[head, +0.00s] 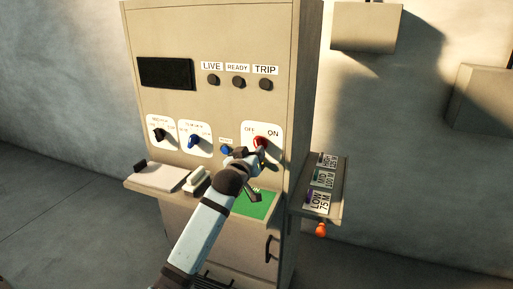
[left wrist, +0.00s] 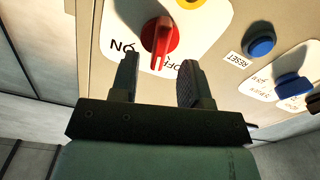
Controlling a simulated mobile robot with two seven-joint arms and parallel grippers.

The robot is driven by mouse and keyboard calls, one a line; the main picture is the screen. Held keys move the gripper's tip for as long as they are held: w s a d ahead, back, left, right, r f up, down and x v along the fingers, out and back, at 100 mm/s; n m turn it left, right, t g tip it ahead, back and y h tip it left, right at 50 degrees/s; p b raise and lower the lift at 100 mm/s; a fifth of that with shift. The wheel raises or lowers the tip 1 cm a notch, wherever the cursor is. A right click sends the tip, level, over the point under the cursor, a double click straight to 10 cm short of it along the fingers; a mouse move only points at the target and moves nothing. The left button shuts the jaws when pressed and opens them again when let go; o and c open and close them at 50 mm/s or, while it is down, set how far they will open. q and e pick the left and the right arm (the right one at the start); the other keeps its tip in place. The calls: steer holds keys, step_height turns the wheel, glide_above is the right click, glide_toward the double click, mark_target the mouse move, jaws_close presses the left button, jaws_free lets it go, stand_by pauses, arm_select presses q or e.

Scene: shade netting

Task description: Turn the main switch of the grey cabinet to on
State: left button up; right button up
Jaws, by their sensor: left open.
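The grey cabinet (head: 210,30) stands in front of me in the head view. Its main switch (head: 260,142) is a red rotary knob on a white plate, with OFF at upper left and ON at upper right. The left wrist view shows the red knob (left wrist: 159,35) upside down; its white-marked end lies by the OFF lettering, away from ON. My left gripper (head: 248,155) is just in front of the knob. In the left wrist view its open fingers (left wrist: 160,58) stand either side of the knob's lower end; I cannot tell whether they touch it. My right gripper is out of view.
A blue reset button (left wrist: 261,40) and two selector knobs, black (head: 159,134) and blue (head: 194,141), sit beside the switch. A shelf (head: 140,184) projects below. A side panel with labels (head: 322,185) stands at right. Wall boxes (head: 362,28) hang behind.

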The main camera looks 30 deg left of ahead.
arm_select(q)
steer(key=x, duration=0.3)
steer(key=shift+w+a, duration=0.1)
steer(key=shift+w, duration=0.05)
jaws_close()
steer(key=shift+r, duration=0.1)
